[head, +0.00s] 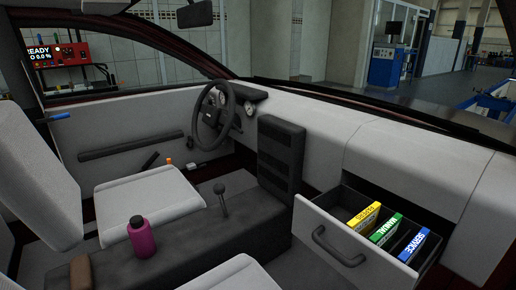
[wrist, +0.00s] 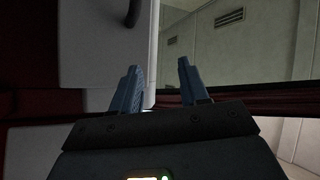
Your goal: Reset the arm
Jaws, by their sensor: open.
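My gripper (wrist: 157,82) shows in the wrist view with its two blue-grey fingers spread apart and nothing between them. Behind the fingers are a pale panel and a wall with vents. The head view does not clearly show my gripper or arm.
In the head view, a car interior has an open drawer (head: 340,243) holding yellow, green and blue boxes (head: 413,245). A magenta bottle (head: 141,238) stands on the dark console near the gear lever (head: 221,199). The steering wheel (head: 213,115) and seats (head: 150,205) are to the left.

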